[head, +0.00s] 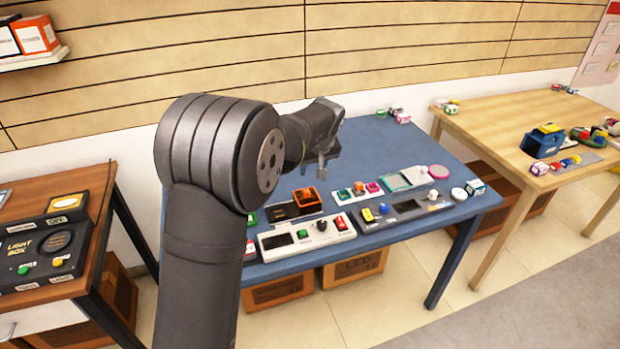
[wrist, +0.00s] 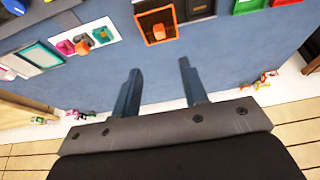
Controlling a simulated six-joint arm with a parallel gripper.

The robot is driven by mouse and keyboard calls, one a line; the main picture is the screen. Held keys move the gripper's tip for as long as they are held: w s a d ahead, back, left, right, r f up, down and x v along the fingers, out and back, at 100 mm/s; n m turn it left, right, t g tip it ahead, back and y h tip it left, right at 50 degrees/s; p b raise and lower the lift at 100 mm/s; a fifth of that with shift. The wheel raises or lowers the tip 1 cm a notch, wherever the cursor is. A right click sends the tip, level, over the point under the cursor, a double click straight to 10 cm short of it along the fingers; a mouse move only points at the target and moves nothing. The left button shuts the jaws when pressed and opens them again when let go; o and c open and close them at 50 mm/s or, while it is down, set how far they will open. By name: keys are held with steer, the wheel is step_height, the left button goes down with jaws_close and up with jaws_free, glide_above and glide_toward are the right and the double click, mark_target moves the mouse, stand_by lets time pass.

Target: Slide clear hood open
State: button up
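My gripper (head: 324,165) hangs above the back half of the blue table in the head view, apart from the devices. In the wrist view my gripper (wrist: 160,80) has its two fingers spread, with only bare blue tabletop between them. A dark unit with an orange square frame and an orange knob (wrist: 157,27) lies beyond the fingertips; an orange-topped unit (head: 306,197) also shows below the gripper in the head view. I cannot clearly make out a clear hood on any device; it may be too small or transparent to tell.
On the blue table (head: 385,150), a white panel with coloured knobs (head: 358,192), a white box with a green button (head: 305,236) and a grey panel (head: 405,210) stand close together. A light box (head: 45,245) is on the left table. The blue table's back is mostly clear.

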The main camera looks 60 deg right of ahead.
steer(key=shift+v, duration=1.75)
step_height(320, 180, up, 5)
steer(key=shift+c, duration=0.2)
jaws_close()
stand_by(0.6)
